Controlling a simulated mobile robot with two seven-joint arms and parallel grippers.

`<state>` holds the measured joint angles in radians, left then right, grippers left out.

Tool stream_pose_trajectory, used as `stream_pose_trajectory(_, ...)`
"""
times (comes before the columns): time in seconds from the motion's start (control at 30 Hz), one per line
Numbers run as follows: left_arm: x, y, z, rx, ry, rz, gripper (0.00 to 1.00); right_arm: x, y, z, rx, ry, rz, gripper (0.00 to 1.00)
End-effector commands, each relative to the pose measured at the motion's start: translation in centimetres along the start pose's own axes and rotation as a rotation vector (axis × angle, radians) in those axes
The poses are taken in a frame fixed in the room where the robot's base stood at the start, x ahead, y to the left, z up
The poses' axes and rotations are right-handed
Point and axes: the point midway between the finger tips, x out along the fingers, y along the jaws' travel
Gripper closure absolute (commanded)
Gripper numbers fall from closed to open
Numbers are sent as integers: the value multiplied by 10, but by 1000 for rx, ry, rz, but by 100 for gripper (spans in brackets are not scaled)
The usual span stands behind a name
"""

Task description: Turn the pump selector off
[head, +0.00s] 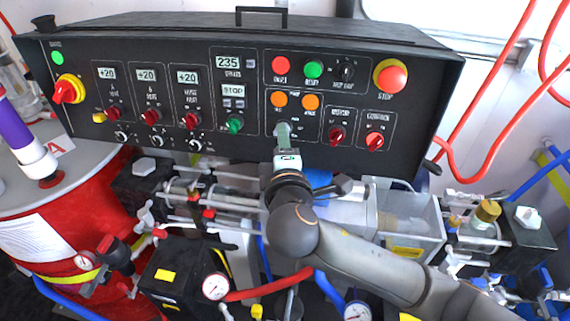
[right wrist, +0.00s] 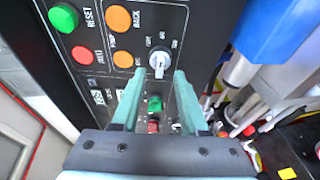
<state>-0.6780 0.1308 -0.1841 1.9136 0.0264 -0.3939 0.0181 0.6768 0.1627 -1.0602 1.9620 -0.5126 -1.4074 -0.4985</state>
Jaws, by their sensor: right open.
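The control panel (head: 255,155) is a black slanted console with buttons, displays and knobs. The pump selector (right wrist: 159,60) is a light grey knob below two orange buttons, with small labels around it. In the head view it is mostly hidden by my right gripper (head: 285,138). In the right wrist view my right gripper (right wrist: 158,78) is open, its two pale green fingers pointing at the panel. The knob sits between and just beyond the fingertips, with no clear contact. Which label the knob points to is hard to tell. My left gripper is not in view.
Orange buttons (head: 279,98) sit just above the selector. A red motor knob (head: 336,134) is to its right and a green knob (head: 235,125) to its left. A red stop button (head: 392,77) is at the upper right. Pipes, gauges and hoses crowd the space below the panel.

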Motion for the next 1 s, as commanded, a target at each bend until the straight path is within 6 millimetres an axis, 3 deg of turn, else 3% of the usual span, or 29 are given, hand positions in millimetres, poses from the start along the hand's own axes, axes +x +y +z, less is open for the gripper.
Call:
stream_pose_trajectory(0.3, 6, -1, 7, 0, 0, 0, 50, -67, -2, -1, 3, 3, -2, 56)
stream_pose_trajectory(0.5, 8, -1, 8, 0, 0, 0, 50, -93, -1, 0, 1, 1, -2, 56)
stream_pose_trajectory(1.0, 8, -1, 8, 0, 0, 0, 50, -100, -1, 0, -1, -2, -2, 56)
